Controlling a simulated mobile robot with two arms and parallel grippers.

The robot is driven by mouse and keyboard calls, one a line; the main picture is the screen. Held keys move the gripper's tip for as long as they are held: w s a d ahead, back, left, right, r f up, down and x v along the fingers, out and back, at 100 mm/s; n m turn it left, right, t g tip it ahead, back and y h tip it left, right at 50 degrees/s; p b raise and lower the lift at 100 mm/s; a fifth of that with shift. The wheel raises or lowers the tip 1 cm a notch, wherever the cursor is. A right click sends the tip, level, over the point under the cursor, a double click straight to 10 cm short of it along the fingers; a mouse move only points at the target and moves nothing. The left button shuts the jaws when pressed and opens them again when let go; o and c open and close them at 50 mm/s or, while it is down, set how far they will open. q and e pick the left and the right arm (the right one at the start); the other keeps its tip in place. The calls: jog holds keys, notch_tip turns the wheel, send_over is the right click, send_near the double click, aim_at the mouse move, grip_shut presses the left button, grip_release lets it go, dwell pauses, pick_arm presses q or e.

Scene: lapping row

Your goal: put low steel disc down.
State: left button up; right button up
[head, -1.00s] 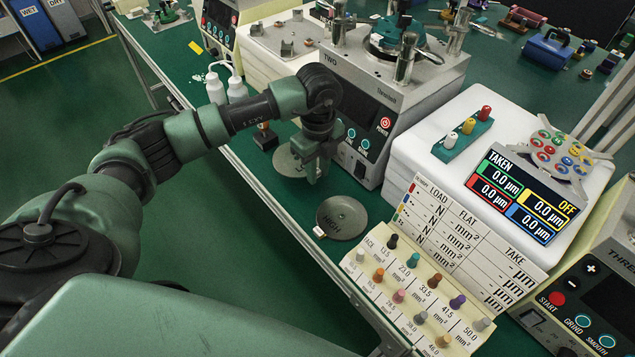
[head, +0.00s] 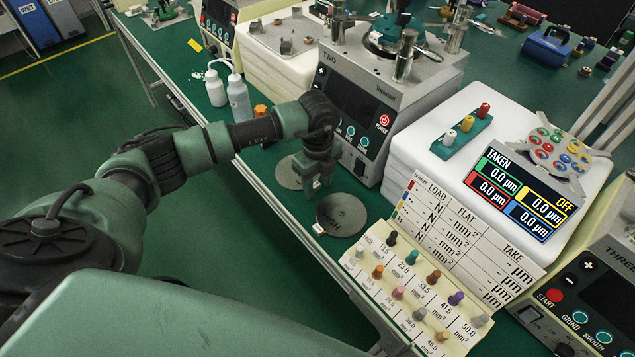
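The low steel disc (head: 286,173) is a flat grey round plate at the bench's front edge, before machine TWO. It appears to lie flat on the green top, and its right part is hidden behind my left gripper. My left gripper (head: 316,187) points down just right of that disc. Its two fingers show a gap with nothing seen between them. A second grey disc marked HIGH (head: 345,213) lies to the right, close to the fingertips. My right gripper is not in view.
Machine TWO (head: 385,95) stands right behind the gripper. White bottles (head: 238,98) stand at left behind my arm. The bench edge runs close in front of the discs.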

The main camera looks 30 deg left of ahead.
pick_arm(q)
jog(key=shift+r, duration=0.15)
notch_tip(320, 180, up, 12)
jog(key=b, duration=0.1)
jog(key=shift+b, duration=0.3)
jog(key=shift+s, duration=0.1)
dwell(0.6)
